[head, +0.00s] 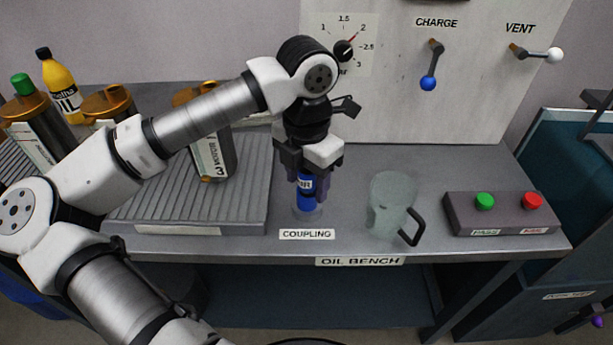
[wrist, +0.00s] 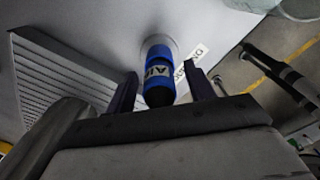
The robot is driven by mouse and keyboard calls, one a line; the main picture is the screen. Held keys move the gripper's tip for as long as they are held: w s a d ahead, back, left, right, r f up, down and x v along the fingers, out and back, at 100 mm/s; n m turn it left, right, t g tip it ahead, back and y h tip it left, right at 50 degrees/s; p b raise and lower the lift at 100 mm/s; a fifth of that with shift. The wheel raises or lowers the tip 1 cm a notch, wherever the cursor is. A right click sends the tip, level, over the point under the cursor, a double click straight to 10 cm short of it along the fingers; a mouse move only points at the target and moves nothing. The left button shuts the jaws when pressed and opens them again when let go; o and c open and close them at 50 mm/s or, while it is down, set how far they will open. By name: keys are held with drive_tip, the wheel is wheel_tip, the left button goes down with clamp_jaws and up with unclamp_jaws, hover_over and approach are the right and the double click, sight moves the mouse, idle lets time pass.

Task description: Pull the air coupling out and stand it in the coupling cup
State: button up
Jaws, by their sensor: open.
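The blue air coupling (head: 305,200) with a dark band and an AIR label stands upright at the COUPLING label on the bench. Its lower end sits in a small clear cup (head: 308,214). My gripper (head: 306,188) is above it, pointing down, with its fingers on either side of the coupling's upper part. In the wrist view the coupling (wrist: 158,78) stands between the two open fingers (wrist: 160,92), with a gap on each side. The coupling's top is partly hidden by my gripper in the head view.
A clear jug (head: 388,200) with a black handle stands right of the coupling. A button box (head: 500,212) is at the right. The panel behind has a CHARGE lever (head: 432,65) and a VENT lever (head: 535,54).

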drive_tip(key=shift+r, duration=0.1)
wheel_tip(320, 180, up, 14)
idle(0.5)
